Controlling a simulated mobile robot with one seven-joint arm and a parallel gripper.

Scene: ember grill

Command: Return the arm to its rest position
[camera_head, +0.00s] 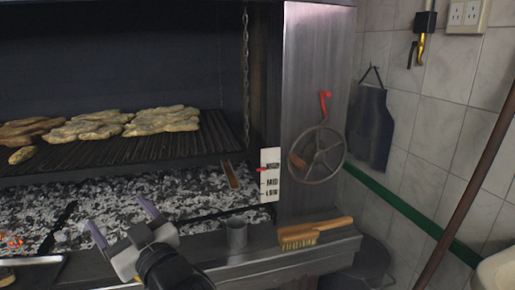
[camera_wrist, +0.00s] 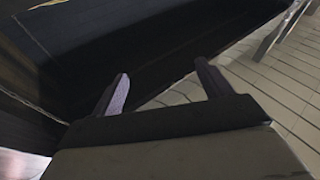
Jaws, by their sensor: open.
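My gripper (camera_head: 124,223) is in the lower left of the head view, in front of the grill's ember bed. Its two fingers are apart with nothing between them. In the wrist view my gripper (camera_wrist: 158,84) also shows open and empty, facing a dark surface and pale tiles. The lower part of my arm runs out of the bottom of the head view.
Meat lies on the grill grate (camera_head: 150,150) above grey embers (camera_head: 130,195). A handwheel (camera_head: 318,155) is on the steel post. A dark bin (camera_head: 362,262) stands right of the ledge.

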